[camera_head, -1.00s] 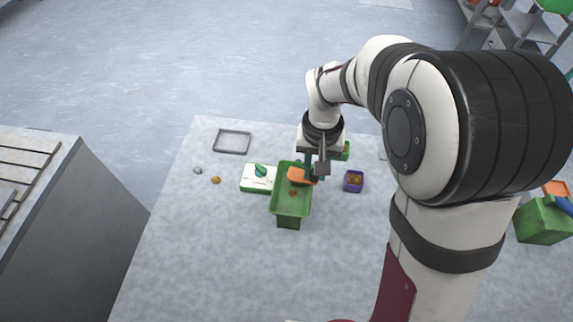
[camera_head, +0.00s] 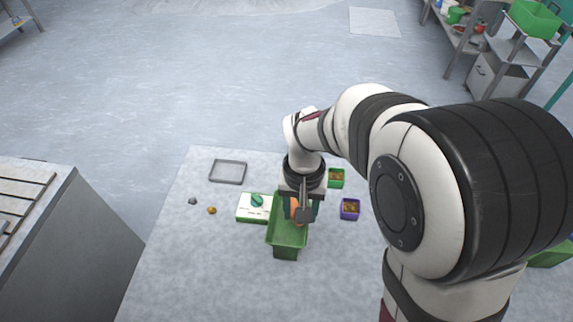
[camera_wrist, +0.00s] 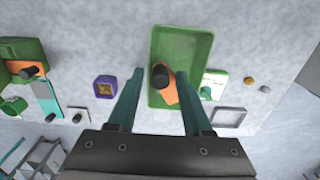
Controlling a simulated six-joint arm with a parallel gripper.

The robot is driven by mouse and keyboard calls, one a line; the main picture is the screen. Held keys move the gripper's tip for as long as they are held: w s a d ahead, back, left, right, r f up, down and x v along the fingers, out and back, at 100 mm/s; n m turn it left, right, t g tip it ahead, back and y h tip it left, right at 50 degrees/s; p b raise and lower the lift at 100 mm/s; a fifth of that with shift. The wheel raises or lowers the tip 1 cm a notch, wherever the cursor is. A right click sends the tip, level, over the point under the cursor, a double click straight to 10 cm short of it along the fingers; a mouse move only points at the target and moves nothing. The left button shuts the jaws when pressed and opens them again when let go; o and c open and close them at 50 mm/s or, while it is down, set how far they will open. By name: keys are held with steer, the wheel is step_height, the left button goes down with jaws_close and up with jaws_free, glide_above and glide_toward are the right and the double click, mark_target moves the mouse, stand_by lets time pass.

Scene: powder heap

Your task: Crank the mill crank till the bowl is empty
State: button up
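A deep green bowl (camera_head: 287,235), rectangular like a trough, stands on the grey table below my gripper. It fills the top middle of the wrist view (camera_wrist: 193,40). Over it lies an orange crank arm (camera_wrist: 168,97) with a dark upright knob (camera_wrist: 160,75); part of the orange also shows in the head view (camera_head: 295,209). My gripper (camera_wrist: 160,72) has its two teal fingers apart, one on each side of the knob, with gaps visible on both sides. In the head view the gripper (camera_head: 301,212) hides part of the bowl and crank. I see no clear powder in the visible part of the bowl.
A white panel (camera_head: 246,213) with a green knob stands left of the bowl. A purple box (camera_head: 350,209) and a small green box (camera_head: 336,178), both with brownish contents, stand right. A grey frame (camera_head: 228,171) and two small lumps lie left. Another green box (camera_wrist: 35,50) shows in the wrist view.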

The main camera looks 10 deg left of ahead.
step_height(320, 180, up, 8)
steer(key=shift+f, duration=0.2)
stand_by(0.3)
steer(key=s+d+m+y, duration=0.1)
steer(key=s+d, duration=0.3)
steer(key=s, duration=0.5)
steer(key=s+d+m, duration=0.4)
steer(key=s, duration=0.5)
steer(key=shift+s+d+r+m+y, duration=0.3)
steer(key=shift+s+r+y, duration=0.05)
steer(key=shift+r+y, duration=0.1)
